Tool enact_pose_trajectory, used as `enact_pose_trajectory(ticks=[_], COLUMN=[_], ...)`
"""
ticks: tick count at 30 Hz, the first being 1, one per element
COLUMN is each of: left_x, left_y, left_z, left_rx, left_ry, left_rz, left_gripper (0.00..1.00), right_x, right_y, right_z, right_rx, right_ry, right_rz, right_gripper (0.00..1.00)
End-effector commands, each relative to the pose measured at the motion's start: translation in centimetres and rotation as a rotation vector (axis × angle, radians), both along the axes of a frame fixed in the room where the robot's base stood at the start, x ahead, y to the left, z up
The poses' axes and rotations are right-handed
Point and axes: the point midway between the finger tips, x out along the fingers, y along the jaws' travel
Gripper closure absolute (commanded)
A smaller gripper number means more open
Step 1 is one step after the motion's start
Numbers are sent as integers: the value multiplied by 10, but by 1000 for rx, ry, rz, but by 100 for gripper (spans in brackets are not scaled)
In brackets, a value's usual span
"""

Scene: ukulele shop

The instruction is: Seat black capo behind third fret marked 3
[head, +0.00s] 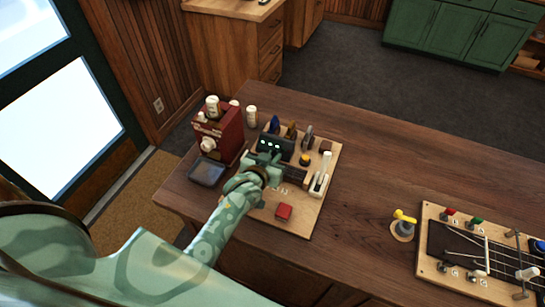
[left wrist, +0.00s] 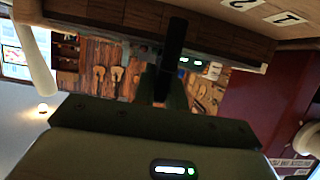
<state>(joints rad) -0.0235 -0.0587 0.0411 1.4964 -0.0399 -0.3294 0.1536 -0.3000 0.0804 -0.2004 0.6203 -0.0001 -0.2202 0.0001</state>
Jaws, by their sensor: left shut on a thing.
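My left gripper (head: 266,166) is over the light wooden tool board near the table's left end. It is shut on a slim black thing (left wrist: 173,45), which looks like the black capo; the hand hides most of it in the head view. The dark fretboard (head: 450,240) with strings lies on a separate wooden board (head: 430,211) at the right, well away from the gripper. Small white number labels sit along that board, too small to tell which is 3. My right gripper is not in view.
A red box (head: 220,133) and dark tray (head: 207,172) stand left.

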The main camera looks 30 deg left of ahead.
Motion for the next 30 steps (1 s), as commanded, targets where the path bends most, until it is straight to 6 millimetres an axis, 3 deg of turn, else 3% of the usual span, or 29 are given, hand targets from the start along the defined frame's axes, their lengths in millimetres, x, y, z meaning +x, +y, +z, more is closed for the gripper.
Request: enact_pose_trajectory(ticks=[30], left_x=[0], left_y=[0], left_z=[-11], left_rx=[0], left_ry=[-1], left_rz=[0], left_gripper=[100], right_x=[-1], right_y=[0], right_z=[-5], right_rx=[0], right_ry=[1], right_rz=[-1], right_gripper=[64])
